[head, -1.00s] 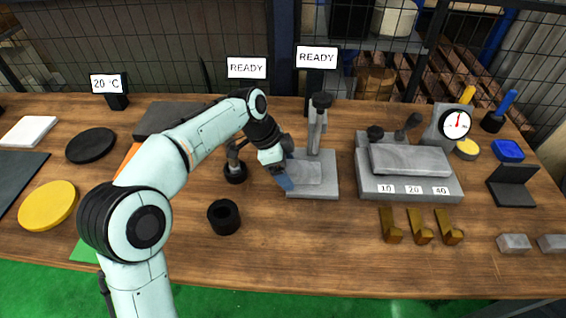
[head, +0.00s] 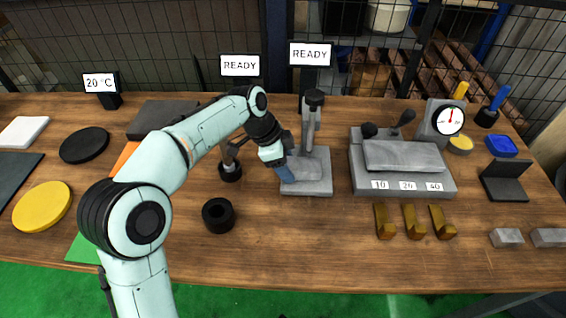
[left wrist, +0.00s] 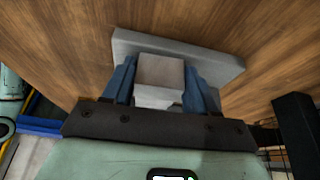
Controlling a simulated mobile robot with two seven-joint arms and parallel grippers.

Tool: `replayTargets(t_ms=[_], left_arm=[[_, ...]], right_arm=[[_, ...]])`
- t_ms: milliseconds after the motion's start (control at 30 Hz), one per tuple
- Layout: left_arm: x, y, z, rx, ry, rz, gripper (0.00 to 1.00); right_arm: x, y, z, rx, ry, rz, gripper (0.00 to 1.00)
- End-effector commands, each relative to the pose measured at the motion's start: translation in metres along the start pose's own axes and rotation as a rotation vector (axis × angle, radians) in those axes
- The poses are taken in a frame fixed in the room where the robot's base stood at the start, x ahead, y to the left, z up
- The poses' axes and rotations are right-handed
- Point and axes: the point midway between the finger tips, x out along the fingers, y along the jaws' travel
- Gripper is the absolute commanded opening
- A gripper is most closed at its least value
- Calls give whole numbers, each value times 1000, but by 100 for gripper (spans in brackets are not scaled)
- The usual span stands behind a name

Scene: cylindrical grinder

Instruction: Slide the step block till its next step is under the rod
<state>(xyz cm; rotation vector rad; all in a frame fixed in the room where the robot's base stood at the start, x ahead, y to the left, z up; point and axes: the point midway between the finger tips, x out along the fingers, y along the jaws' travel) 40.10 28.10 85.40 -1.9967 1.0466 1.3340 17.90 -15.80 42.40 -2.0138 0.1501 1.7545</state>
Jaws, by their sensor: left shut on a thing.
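The grey step block (head: 305,169) lies on the grey base plate (head: 320,186) of a stand. The stand's upright column with its dark knob (head: 314,98) rises at the back of the plate. My left gripper (head: 287,174) comes in from the left with its blue fingers low over the plate's left part. In the left wrist view, the fingers (left wrist: 160,88) are shut on the step block (left wrist: 160,72), with the base plate (left wrist: 218,62) behind it. The rod's lower end and which step lies under it cannot be made out. My right gripper is not in view.
A grey fixture labelled 10, 20, 40 (head: 402,186) stands right of the stand, with brass hooks (head: 413,222) in front. A black ring (head: 218,214) and a small dark stand (head: 230,171) are at the left. The table before the stand is clear.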

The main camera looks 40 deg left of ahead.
Motion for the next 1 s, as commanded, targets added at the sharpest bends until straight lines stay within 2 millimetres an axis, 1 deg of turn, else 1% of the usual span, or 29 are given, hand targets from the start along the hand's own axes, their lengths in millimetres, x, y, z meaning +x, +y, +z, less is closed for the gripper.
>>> replayTargets(t_ms=[100,400,433,500,833,933,1000], left_arm=[[2,1,-5,0,1,2,0],[2,1,-5,-1,1,1,0],[2,1,-5,-1,1,1,67],[2,1,-5,-1,1,1,87],[-1,1,-5,-1,1,-1,87],[-11,0,-6,-1,2,-4,87],[-23,0,-6,-1,1,-4,87]], right_arm=[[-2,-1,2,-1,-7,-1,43],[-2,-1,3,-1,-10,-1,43],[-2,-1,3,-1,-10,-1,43],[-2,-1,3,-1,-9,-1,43],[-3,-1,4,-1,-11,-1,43],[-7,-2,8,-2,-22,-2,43],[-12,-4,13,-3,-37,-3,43]])
